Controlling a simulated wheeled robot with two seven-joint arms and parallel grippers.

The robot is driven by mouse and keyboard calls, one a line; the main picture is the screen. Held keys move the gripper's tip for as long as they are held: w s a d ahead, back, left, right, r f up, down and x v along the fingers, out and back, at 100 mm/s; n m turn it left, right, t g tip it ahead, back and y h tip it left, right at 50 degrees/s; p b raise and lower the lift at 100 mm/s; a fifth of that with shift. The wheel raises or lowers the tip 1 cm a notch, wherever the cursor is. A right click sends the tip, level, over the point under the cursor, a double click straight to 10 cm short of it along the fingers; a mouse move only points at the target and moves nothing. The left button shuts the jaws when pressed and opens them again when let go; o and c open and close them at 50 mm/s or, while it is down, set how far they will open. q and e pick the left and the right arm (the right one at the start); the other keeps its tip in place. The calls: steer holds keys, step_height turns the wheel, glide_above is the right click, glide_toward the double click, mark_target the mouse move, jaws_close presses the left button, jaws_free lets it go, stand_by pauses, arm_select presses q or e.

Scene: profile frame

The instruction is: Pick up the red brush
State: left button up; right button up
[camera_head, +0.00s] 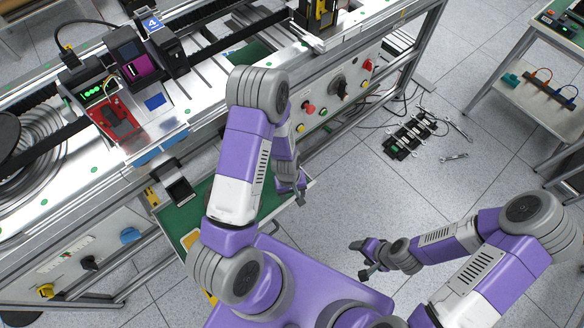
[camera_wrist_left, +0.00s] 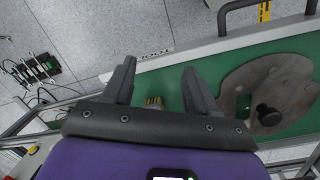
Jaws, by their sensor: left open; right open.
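No clearly red brush shows in either view. In the left wrist view, a small tan, bristle-like end (camera_wrist_left: 153,101) lies on the green drawer surface (camera_wrist_left: 150,82) between my fingers. The rest of it is hidden behind my gripper body, so I cannot tell its colour. My left gripper (camera_wrist_left: 158,68) is open and empty, above the drawer near its edge. In the head view my left gripper (camera_head: 300,190) is at the right end of the open drawer (camera_head: 178,222), partly hidden by my arm. My right gripper (camera_head: 362,258) is open and empty over the floor.
A grey metal plate with a black knob (camera_wrist_left: 268,115) lies in the drawer. A white drawer edge (camera_wrist_left: 210,50) and handle are close by. The workbench front (camera_head: 335,85) with buttons rises behind. A black tool rack (camera_head: 410,135) lies on the floor at right.

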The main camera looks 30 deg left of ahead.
arm_select(q)
steer(key=w+a+r+n, duration=0.1)
steer(key=w+a+r, duration=0.1)
steer(key=w+a+r+n+y, duration=0.1)
steer(key=w+a+r+n, duration=0.1)
steer(key=w, duration=0.1)
steer(key=w+a+r+n, duration=0.2)
steer(key=w, duration=0.1)
steer(key=shift+r+b, duration=0.1)
steer(key=shift+b, duration=0.25)
steer(key=shift+w+a+f+n, duration=0.2)
steer(key=shift+n, duration=0.1)
steer(key=f+b, duration=0.1)
steer(key=f, duration=0.3)
steer(key=f+b, duration=0.1)
steer(key=f, duration=0.1)
steer(key=shift+s+a+b, duration=0.2)
steer(key=shift+s+b, duration=0.1)
steer(key=shift+s, duration=0.1)
steer(key=shift+w+f, duration=0.1)
steer(key=shift+f, duration=0.3)
steer(key=c, duration=1)
